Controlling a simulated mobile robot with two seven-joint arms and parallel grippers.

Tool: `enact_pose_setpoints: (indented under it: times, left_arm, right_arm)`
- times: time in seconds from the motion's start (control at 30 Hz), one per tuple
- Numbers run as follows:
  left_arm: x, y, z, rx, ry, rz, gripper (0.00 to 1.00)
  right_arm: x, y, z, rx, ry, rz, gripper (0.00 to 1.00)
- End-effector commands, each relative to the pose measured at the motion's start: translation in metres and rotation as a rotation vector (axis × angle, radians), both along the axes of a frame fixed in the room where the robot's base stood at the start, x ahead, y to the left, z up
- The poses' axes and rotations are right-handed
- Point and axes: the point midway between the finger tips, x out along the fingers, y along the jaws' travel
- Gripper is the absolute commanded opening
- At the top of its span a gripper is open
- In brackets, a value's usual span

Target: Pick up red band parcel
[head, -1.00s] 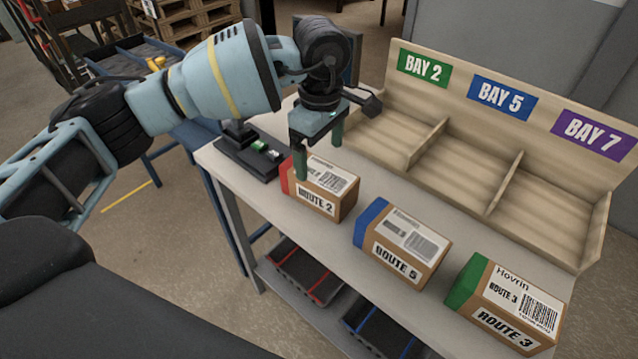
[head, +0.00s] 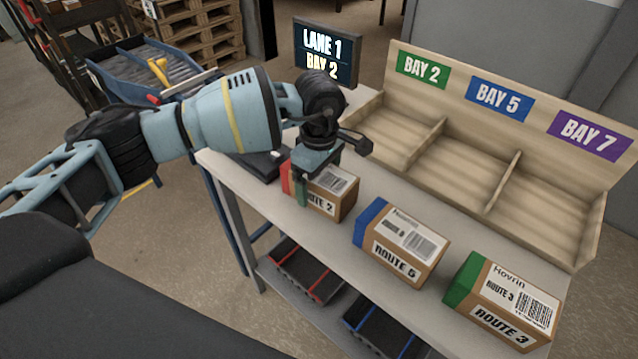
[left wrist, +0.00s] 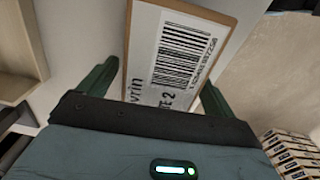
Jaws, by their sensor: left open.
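The red band parcel (head: 346,205) is a brown box with a red band at its left end and a ROUTE 2 label. It sits at the left of the row on the bench. My left gripper (head: 318,183) is over the parcel's banded end, with one green finger in front of its near face; the other finger is hidden in the head view. In the left wrist view, the parcel's barcode label (left wrist: 180,55) lies between the two open fingers (left wrist: 160,88). I cannot tell whether either finger touches it. My right gripper is not in view.
A blue band parcel (head: 402,246) and a green band parcel (head: 505,303) stand to the right. Behind is a wooden rack (head: 452,180) with empty bays marked 2, 5 and 7. A LANE 1 BAY 2 screen (head: 324,50) stands behind my arm, near a black device (head: 262,165).

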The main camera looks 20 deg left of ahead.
Motion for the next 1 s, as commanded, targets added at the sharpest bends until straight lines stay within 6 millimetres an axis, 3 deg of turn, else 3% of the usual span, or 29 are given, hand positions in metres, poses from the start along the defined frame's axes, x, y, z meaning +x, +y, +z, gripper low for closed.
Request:
enact_pose_setpoints:
  times: [0.1,0.53,0.83,1.0]
  left_arm:
    - [0.0,0.0,0.0,0.0,0.0,0.0,0.9]
    - [0.0,0.0,0.0,-0.001,0.0,-0.001,0.33]
    - [0.0,-0.001,0.006,-0.001,-0.002,-0.001,0.32]
    - [0.001,0.0,0.029,-0.001,-0.006,-0.002,0.32]
  right_arm:
    - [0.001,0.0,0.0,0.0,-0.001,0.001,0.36]
    - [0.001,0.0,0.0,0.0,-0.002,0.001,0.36]
    - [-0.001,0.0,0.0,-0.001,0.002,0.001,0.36]
    - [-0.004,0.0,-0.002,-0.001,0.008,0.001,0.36]
